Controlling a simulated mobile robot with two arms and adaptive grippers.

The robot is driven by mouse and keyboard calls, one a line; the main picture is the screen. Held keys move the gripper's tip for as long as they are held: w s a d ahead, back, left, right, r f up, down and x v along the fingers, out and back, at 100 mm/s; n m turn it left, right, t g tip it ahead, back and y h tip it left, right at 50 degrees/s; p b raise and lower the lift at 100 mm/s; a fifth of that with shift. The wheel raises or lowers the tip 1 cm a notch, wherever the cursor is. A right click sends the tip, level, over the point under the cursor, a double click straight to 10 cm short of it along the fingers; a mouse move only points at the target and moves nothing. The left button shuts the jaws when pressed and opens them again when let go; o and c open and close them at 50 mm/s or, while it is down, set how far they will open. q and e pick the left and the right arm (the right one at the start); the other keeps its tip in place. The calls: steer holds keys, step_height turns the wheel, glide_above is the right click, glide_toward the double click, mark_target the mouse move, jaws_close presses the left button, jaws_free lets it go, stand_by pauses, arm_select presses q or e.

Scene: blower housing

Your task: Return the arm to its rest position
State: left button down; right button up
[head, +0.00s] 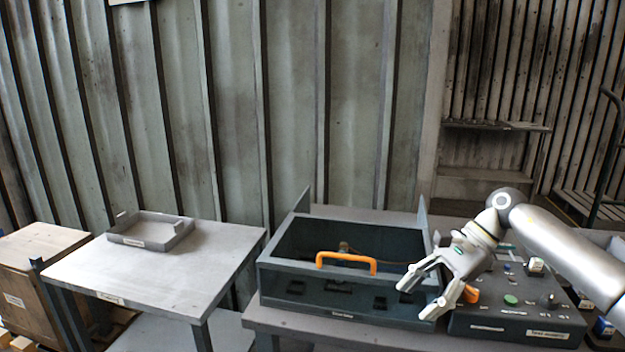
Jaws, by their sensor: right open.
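My right gripper (432,297) comes in from the right side of the head view. Its two fingers are spread apart, and nothing shows between them. It is in front of the right end of the dark blower housing (300,299) and the left edge of a dark control panel (510,328). I cannot tell whether it touches either. The housing is an open-topped box with an orange handle (346,258) along its front. My left gripper is not in view.
A grey table (170,270) at the left holds a shallow grey tray (150,232); most of its top is clear. The panel carries a green button (510,299) and several knobs. A wooden crate (40,262) stands at far left. Corrugated metal walls close off the back.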

steer(key=s+a+r+m+t+y, duration=0.15)
steer(key=a+m+t+y, duration=0.8)
steer(key=a, duration=1.35)
steer(key=s+d+f+n+t+h, duration=0.3)
steer(key=d+f+n+h, duration=0.5)
steer(key=n, duration=0.9)
steer(key=s+d+f+n+t+h, duration=0.25)
steer(key=d+f+n+h, duration=0.5)
steer(key=n, duration=0.95)
steer(key=s+d+f+m+g+h, duration=0.1)
steer(key=s+d+f+m+g, duration=0.2)
steer(key=s, duration=0.6)
steer(key=s+d+f+m+g, duration=0.2)
steer(key=s+f+m+g, duration=0.2)
steer(key=s+f, duration=0.3)
steer(key=s+d+f+m+g+h, duration=0.1)
steer(key=s+d+f+m+g, duration=0.2)
steer(key=s, duration=0.7)
step_height(320, 180, down, 27)
steer(key=s+a+g, duration=0.1)
steer(key=s+g, duration=0.1)
steer(key=s+d+f+g, duration=0.1)
steer(key=s+d+f, duration=0.2)
steer(key=s+f, duration=1.2)
steer(key=shift+s, duration=0.4)
